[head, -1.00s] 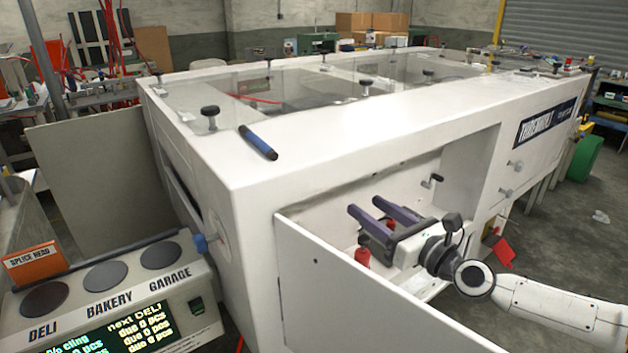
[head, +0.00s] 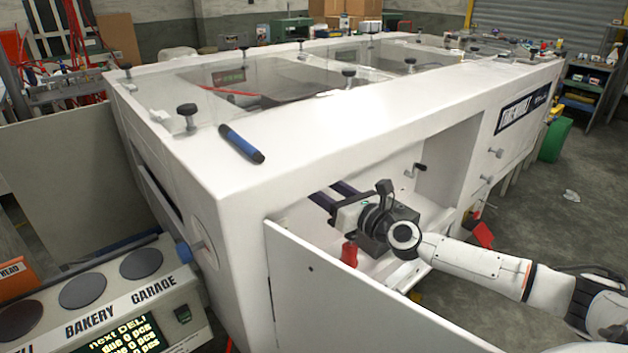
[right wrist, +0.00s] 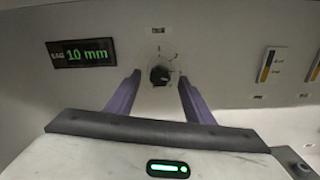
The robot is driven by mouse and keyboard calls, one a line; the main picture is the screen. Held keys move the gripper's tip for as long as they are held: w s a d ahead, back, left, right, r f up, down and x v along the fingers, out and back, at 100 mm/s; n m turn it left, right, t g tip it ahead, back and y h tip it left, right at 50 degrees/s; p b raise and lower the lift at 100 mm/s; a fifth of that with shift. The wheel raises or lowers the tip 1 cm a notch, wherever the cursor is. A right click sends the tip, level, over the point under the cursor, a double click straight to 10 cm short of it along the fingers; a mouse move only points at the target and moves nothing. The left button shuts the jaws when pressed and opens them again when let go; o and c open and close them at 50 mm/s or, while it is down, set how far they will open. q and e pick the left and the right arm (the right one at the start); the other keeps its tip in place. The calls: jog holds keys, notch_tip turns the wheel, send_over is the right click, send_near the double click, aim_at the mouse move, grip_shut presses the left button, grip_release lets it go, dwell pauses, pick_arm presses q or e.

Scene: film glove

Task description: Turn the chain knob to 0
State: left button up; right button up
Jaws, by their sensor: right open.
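In the right wrist view a small black knob (right wrist: 160,75) sits on a pale panel inside the machine, with small marks around it. The marks are too small to read, so its setting cannot be told. A display (right wrist: 80,53) left of it shows 10 mm in green. My right gripper (right wrist: 157,82) is open, its purple fingers to either side of the knob in that view; contact cannot be told. In the head view my right gripper (head: 328,201) reaches into the machine's open compartment, and the knob is hidden there. My left gripper is not in view.
The white machine (head: 330,128) has an open door panel (head: 345,290) below my right arm. A red-handled part (head: 349,252) stands in the compartment near the gripper, and a crank (head: 415,170) is on its wall.

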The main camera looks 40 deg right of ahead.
jog(key=shift+w+a, duration=0.1)
jog(key=shift+w, duration=1.05)
jog(key=shift+c, duration=0.2)
jog(key=c, duration=1)
jog(key=shift+n, duration=0.3)
jog(key=n, duration=1.9)
jog(key=shift+a+f, duration=0.2)
jog(key=shift+f, duration=0.05)
jog(key=shift+n, duration=0.4)
